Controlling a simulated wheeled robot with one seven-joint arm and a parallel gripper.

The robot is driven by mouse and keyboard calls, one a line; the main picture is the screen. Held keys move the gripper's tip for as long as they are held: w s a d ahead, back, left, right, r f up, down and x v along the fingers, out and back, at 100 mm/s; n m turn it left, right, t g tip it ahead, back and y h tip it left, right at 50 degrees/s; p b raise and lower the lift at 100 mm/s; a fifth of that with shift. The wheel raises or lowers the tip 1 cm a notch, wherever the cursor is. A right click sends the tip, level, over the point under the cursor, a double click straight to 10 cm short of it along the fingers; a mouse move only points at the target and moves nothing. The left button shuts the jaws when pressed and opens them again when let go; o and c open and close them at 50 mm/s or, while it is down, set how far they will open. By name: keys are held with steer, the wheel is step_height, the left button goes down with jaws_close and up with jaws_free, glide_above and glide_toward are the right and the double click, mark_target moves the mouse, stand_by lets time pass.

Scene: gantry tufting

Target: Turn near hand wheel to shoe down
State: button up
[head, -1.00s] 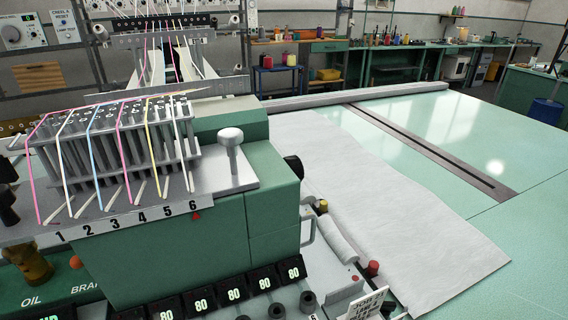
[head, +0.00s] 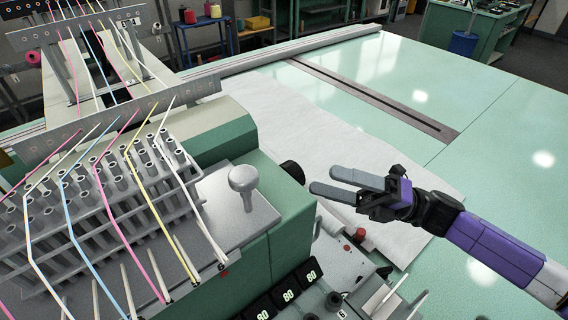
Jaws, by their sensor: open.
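A dark round hand wheel (head: 292,172) sticks out from the right side of the green machine head (head: 235,145), just above the white cloth. Its face is seen nearly edge-on. My gripper (head: 326,179) is to the right of the wheel, with its two grey fingers pointing left towards it. The fingers are apart, with nothing between them. In the picture the fingertips are a short way from the wheel; I cannot tell the gap in depth. I cannot make out the shoe.
A grey knobbed post (head: 243,182) stands on the machine's top plate, beside a rack of threaded needles (head: 120,190). White cloth (head: 290,130) lies on the pale green table (head: 480,130). A red knob (head: 361,234) and lit displays sit below the gripper.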

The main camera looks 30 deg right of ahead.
mark_target(295, 173)
steer(key=p+x, duration=0.2)
steer(key=x, duration=0.5)
steer(key=shift+w+a+r+p, duration=0.15)
steer(key=shift+a+p, duration=0.1)
steer(key=shift+p, duration=0.15)
steer(key=c, duration=1.4)
